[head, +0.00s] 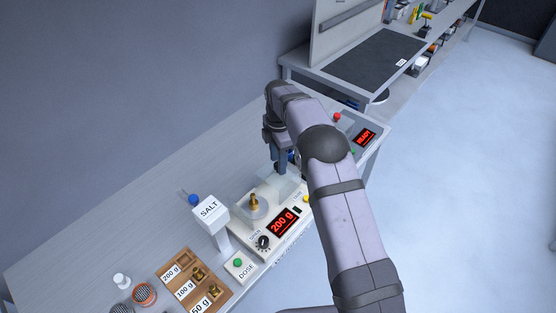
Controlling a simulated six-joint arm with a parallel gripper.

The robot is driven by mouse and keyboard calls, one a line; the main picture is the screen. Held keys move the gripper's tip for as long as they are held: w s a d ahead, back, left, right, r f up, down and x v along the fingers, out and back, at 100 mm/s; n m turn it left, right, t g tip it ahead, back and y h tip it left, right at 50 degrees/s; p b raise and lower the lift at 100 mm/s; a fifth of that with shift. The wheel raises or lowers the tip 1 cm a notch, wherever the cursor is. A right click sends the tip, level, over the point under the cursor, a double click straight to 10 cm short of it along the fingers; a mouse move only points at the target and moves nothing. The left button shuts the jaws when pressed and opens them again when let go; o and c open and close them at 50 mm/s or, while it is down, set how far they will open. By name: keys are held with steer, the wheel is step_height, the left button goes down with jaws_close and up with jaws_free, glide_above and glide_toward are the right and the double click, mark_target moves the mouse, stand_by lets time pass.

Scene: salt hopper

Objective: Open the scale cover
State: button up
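The white scale (246,228) stands on the bench with a red "200 g" display (284,222). A brass weight (254,203) stands in a clear bowl or pan (247,213) on it. A pale, see-through panel (283,187), apparently the scale cover, lies to the right of the weight; its exact position is unclear. My gripper (281,168) points down behind the scale, near this panel and a small blue part. My arm hides the scale's right side. I cannot tell whether the gripper touches the cover or how far its fingers are apart.
The white SALT hopper (209,211) stands left of the scale, with a green DOSE button (238,262) below. A wooden weight tray (179,289) and small jars (145,293) sit front left. A READY box (351,128) stands right. The bench's back left is clear.

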steer(key=shift+r+b, duration=1.4)
steer(key=shift+r, duration=2.25)
steer(key=shift+s+d+r+m, duration=0.1)
steer(key=shift+s+d+m, duration=0.15)
steer(key=shift+s+m, duration=0.05)
steer(key=s+d+f+m, duration=0.1)
steer(key=s+d+m, duration=0.2)
steer(key=s+m, duration=0.4)
steer(key=s+d+f+m, duration=0.2)
steer(key=s+m, duration=0.5)
steer(key=s, duration=0.8)
steer(key=s+d+f+m, duration=0.2)
steer(key=s+d+m, duration=0.2)
steer(key=s+m, duration=0.3)
steer(key=s, duration=0.4)
steer(key=shift+s+d, duration=0.25)
steer(key=shift+d, duration=0.05)
